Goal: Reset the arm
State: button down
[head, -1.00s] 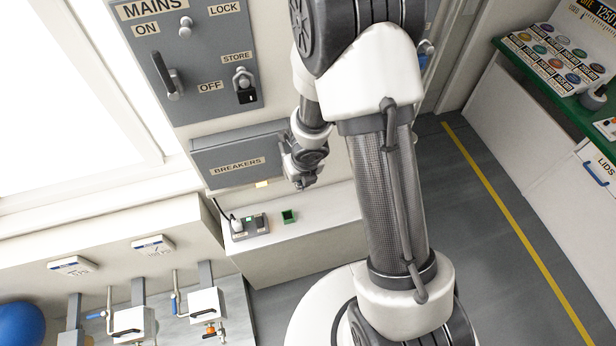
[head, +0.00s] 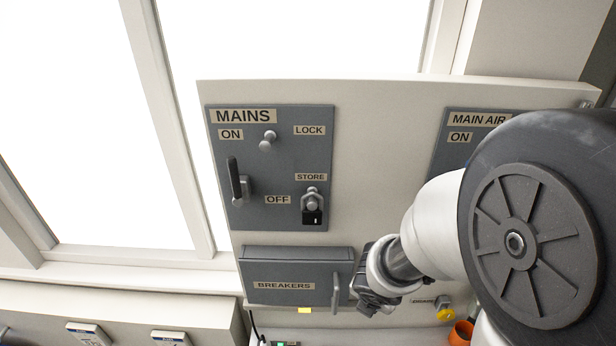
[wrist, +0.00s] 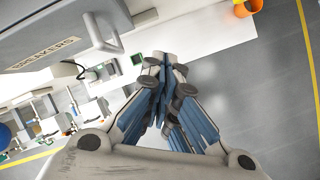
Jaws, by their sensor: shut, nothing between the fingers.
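My gripper (wrist: 163,58) points away from the wrist camera, with its blue-grey fingers closed together and nothing between them. In the head view my wrist hangs just right of the breakers box (head: 290,268), close to its handle (head: 336,292); the fingertips are hard to make out there. The wrist view shows the breakers box (wrist: 60,32) at upper left, its handle (wrist: 103,32) beside the fingers but apart from them. My arm comes in from the right in the head view and hides part of the main air panel (head: 450,150).
The mains panel (head: 290,165) carries a lever (head: 238,182), a lock peg (head: 267,140) and a padlock (head: 312,207) at STORE. An orange cup (head: 461,332) stands on the counter below a yellow knob (head: 444,309). Open floor (wrist: 270,100) lies right of the fingers.

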jog(key=s+d+f+m+h+b, duration=0.1)
jog(key=s+d+m+b, duration=0.1)
jog(key=s+m+b, duration=0.4)
jog(key=s+d+f+m+b, duration=0.1)
jog(key=s+d+m+b, duration=0.15)
jog(key=m+b, duration=0.7)
jog(key=s+a+f+m+y+b, duration=0.2)
jog(key=s+a+f+m+b, duration=0.3)
jog(key=m, duration=0.8)
jog(key=s+f+b, duration=0.1)
jog(key=s+b, duration=0.2)
jog(key=s, duration=0.1)
jog(key=shift+y, duration=0.4)
jog(key=shift+r, duration=0.1)
